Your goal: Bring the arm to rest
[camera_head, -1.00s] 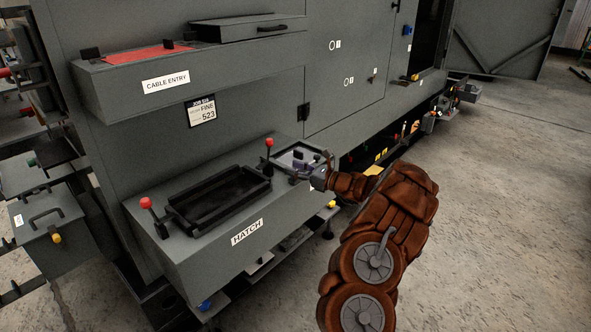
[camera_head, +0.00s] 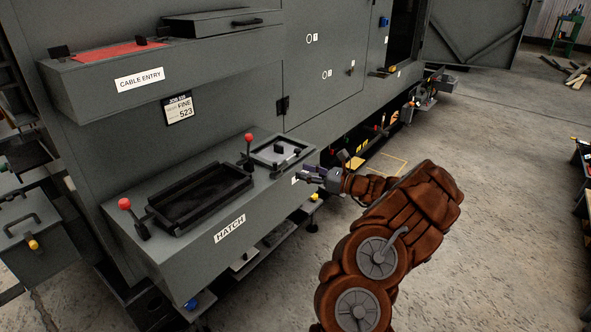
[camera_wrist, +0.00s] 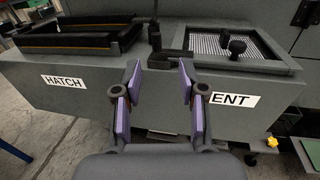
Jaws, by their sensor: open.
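My brown arm reaches up from the lower right in the head view. My gripper (camera_head: 312,174) is off the front right corner of the hatch ledge (camera_head: 190,257), apart from it. In the wrist view my gripper (camera_wrist: 158,95) shows two purple-padded fingers standing apart with nothing between them.
On the ledge are an open black hatch frame (camera_head: 160,221), two red-knobbed levers (camera_head: 249,140) (camera_head: 126,205) and a square vent panel (camera_head: 280,153) with a dark knob. A cable entry shelf (camera_head: 85,93) juts out above. Open concrete floor (camera_head: 500,200) lies to the right.

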